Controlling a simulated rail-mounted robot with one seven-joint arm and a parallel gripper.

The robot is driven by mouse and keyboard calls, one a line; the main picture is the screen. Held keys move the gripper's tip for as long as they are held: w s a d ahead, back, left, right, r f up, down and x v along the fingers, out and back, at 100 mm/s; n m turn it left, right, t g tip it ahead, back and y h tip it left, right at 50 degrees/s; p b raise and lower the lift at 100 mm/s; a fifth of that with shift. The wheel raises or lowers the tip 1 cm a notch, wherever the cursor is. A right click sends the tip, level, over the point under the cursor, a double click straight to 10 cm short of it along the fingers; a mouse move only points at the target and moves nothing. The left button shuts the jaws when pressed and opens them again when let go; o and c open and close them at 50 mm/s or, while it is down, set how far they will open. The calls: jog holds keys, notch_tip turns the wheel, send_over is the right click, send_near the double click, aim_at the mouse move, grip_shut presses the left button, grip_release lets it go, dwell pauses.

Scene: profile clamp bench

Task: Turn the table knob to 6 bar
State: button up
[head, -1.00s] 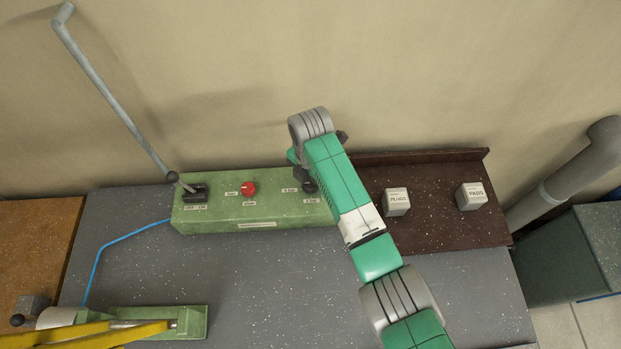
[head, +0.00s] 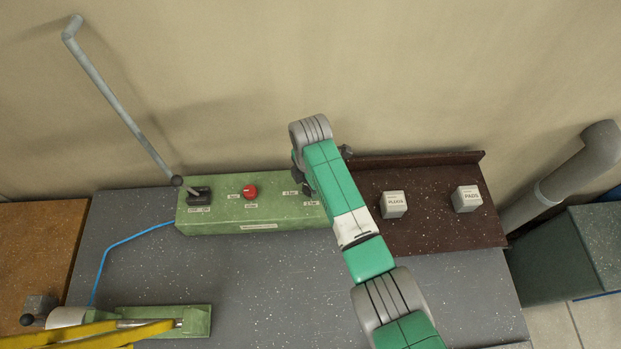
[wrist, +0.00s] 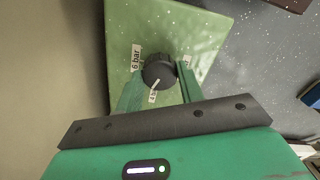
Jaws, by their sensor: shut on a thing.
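The table knob (wrist: 158,70) is black and round and stands on the green control box (head: 230,216). In the wrist view, a label reading 6 bar (wrist: 136,57) lies to its left and a label that looks like 4 bar (wrist: 153,97) lies below it. A third label at its right is partly covered by a finger. A pale mark on the knob's lower side appears to face the lower label. My gripper (wrist: 160,80) is shut on the knob, a finger on each side. In the head view my arm hides most of the gripper and knob.
A red knob (head: 250,191) and a black lever switch (head: 199,194) sit on the same box. Two grey blocks, PLUGS (head: 393,205) and PADS (head: 466,199), stand on the brown tray (head: 430,235) at right. A yellow-handled clamp (head: 110,332) is at lower left. The grey bench middle is clear.

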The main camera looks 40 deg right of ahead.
jog(key=m+p, duration=0.1)
jog(key=m, duration=0.2)
jog(key=shift+r+m+p, duration=0.15)
jog(key=shift+m+p, duration=0.15)
jog(key=shift+p, duration=0.05)
jog(key=m+p, duration=0.1)
jog(key=m, duration=0.2)
jog(key=shift+m, duration=0.3)
jog(key=m+p, duration=0.1)
jog(key=m, duration=0.5)
jog(key=shift+m, duration=0.4)
jog(key=o, duration=1)
notch_tip(320, 180, up, 8)
jog(key=shift+f+p, duration=0.2)
jog(key=shift+p, duration=0.45)
